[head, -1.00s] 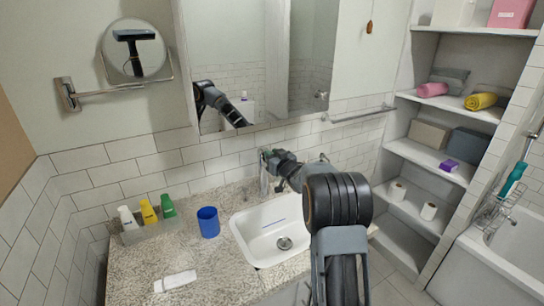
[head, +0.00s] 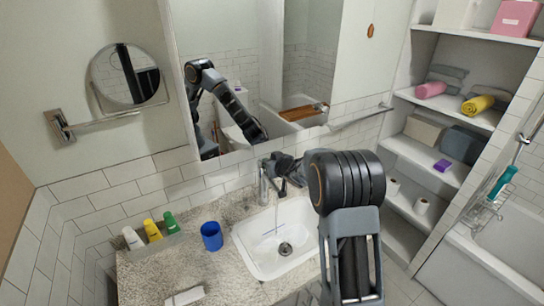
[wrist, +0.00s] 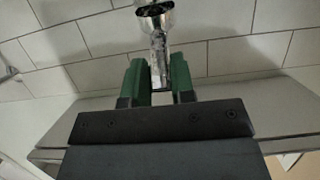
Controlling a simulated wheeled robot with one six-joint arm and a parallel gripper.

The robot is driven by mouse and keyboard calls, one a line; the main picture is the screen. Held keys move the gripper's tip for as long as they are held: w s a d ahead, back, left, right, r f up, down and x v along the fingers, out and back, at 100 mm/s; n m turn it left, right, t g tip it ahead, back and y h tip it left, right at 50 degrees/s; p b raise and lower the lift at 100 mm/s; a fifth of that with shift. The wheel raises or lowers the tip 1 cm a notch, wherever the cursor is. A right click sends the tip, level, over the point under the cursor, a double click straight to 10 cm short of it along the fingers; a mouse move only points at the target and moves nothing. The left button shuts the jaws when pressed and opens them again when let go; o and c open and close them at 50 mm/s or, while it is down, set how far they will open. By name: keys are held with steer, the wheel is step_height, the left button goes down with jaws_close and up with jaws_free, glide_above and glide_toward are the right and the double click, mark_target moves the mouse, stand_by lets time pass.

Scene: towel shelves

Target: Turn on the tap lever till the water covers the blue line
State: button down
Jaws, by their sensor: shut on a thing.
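The chrome tap (head: 264,188) stands at the back left rim of the white sink (head: 245,245). My gripper (head: 270,168) is at the top of the tap. In the wrist view, the green finger pads of my gripper (wrist: 159,82) are closed on the chrome tap lever (wrist: 159,50), which lies between them. The blue line (head: 268,231) shows on the sink's inner back wall. The drain (head: 285,248) is visible in the basin. A thin pale streak hangs below the tap; I cannot tell surely whether it is running water. No water over the blue line is visible.
A blue cup (head: 211,236) stands on the speckled counter (head: 160,268) left of the sink. Several bottles (head: 152,230) stand in a holder at the back left. A white flat item (head: 185,297) lies at the front. Shelves (head: 425,155) stand on the right.

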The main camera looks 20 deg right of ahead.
steer(key=shift+a, duration=0.1)
steer(key=c, duration=1.2)
jaws_free()
steer(key=shift+o, duration=1.2)
steer(key=b+v, duration=0.1)
steer(key=v, duration=1.3)
steer(key=shift+f, duration=0.1)
